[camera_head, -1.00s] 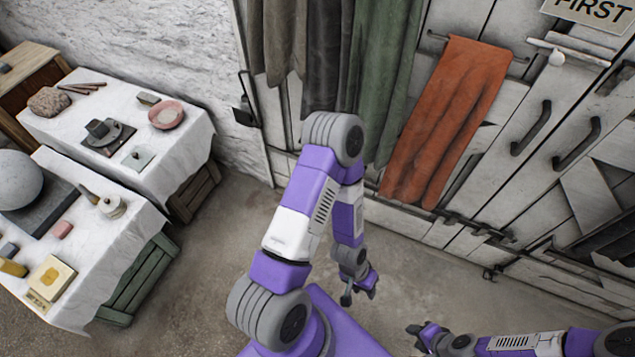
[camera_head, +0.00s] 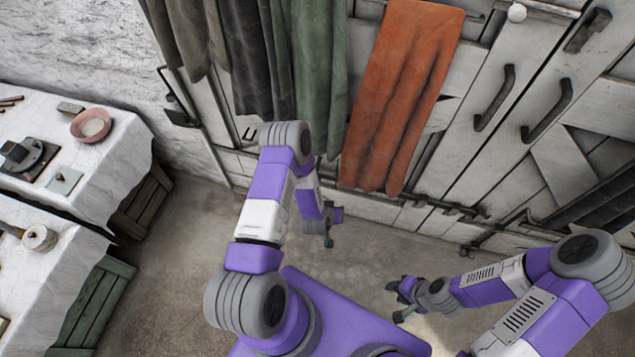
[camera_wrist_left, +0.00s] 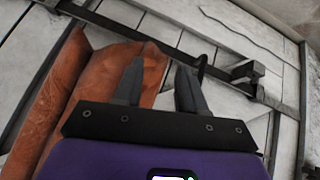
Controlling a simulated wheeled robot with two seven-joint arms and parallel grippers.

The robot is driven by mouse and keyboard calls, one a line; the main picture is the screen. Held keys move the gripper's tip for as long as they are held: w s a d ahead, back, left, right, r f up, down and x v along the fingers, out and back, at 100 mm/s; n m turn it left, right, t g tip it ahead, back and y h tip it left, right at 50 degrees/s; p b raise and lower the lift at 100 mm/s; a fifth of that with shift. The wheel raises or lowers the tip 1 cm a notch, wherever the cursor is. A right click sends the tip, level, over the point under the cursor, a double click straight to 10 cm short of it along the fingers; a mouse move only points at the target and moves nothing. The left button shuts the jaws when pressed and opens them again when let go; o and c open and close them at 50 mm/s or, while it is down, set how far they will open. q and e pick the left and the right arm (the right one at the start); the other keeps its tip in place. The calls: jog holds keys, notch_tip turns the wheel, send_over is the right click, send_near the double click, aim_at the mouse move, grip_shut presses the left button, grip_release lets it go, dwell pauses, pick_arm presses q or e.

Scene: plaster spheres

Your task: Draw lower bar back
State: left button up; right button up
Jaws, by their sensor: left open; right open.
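On the pale plank doors, a dark metal bar (camera_head: 447,208) runs low, just right of the hem of an orange cloth. I take it for the lower bar. A dark bar (camera_wrist_left: 222,73) with a latch block also crosses the left wrist view, beyond my fingers. My left gripper (camera_head: 329,232) is open and empty, low in front of the doors. Its two dark fingers (camera_wrist_left: 161,66) point toward the orange cloth and the bar, and I see no grip on either. My right gripper (camera_head: 396,301) is open and empty, lower and to the right, apart from the doors.
The orange cloth (camera_head: 405,95) hangs left of two dark door handles (camera_head: 494,98). Grey and green cloths (camera_head: 318,80) hang behind my left arm. White-draped tables (camera_head: 120,150) with crates stand at left. Bare floor (camera_head: 180,250) lies between the tables and my base.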

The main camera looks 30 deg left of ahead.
pick_arm(q)
jog(key=w+a+f+t+y+b, duration=0.7)
jog(key=a+f+t+b, duration=0.25)
jog(key=a, duration=0.25)
jog(key=shift+g, duration=0.35)
jog(key=b+x, duration=0.1)
jog(key=x, duration=0.2)
jog(key=b+x, duration=0.1)
jog(key=x, duration=0.3)
jog(key=shift+a+f, duration=0.1)
jog(key=shift+f, duration=0.1)
pick_arm(e)
notch_tip(320, 180, down, 14)
jog(key=shift+r, duration=0.25)
pick_arm(q)
grip_shut()
